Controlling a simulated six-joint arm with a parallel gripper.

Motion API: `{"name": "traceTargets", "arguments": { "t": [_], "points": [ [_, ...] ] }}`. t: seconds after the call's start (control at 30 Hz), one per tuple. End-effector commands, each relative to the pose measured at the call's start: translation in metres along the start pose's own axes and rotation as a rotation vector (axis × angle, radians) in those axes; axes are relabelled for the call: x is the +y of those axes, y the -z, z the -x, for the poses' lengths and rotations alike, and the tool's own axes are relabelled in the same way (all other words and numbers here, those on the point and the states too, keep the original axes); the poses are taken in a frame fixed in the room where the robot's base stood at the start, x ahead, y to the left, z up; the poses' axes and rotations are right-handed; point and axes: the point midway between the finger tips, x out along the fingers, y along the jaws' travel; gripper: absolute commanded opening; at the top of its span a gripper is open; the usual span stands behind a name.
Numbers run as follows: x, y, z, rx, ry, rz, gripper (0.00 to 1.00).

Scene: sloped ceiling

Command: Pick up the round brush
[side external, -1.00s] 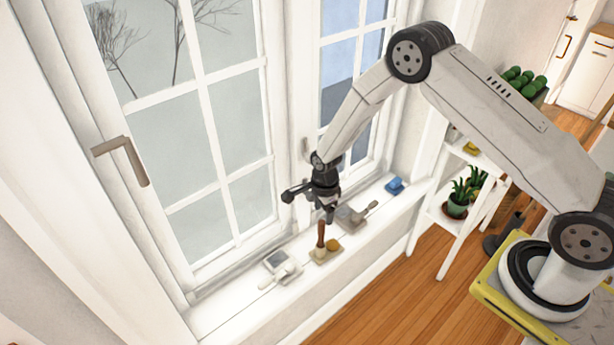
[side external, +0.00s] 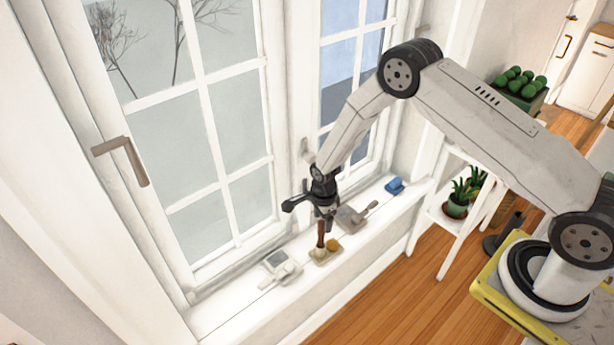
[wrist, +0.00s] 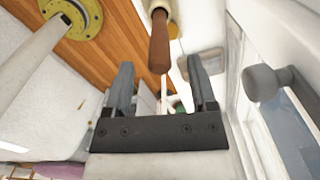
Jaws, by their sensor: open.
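The round brush, with a brown handle (side external: 321,235), stands upright on a small beige tray on the windowsill in the side view. A pale round part shows at its foot. In the wrist view the brown handle (wrist: 159,42) points toward my gripper (wrist: 160,66), with its end close to the gap between the two fingertips. My gripper (side external: 325,212) is open, pointing down just above the handle's top. The fingers stand apart on either side, and nothing is gripped. I cannot tell whether a finger touches the handle.
A yellowish round item (side external: 333,244) sits beside the brush. A grey-white item (side external: 279,264) lies to the left, a grey item with a handle (side external: 351,217) to the right, and a blue item (side external: 394,186) farther right. The window stands close behind the sill.

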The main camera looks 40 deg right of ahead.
Motion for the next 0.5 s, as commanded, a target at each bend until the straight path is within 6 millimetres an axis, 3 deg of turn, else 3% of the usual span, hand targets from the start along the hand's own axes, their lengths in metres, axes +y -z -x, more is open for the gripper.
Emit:
{"name": "traceTargets", "arguments": {
  "t": [0.5],
  "points": [
    [0.0, -0.003, -0.043, -0.001, 0.002, 0.0, 0.73]
  ]
}}
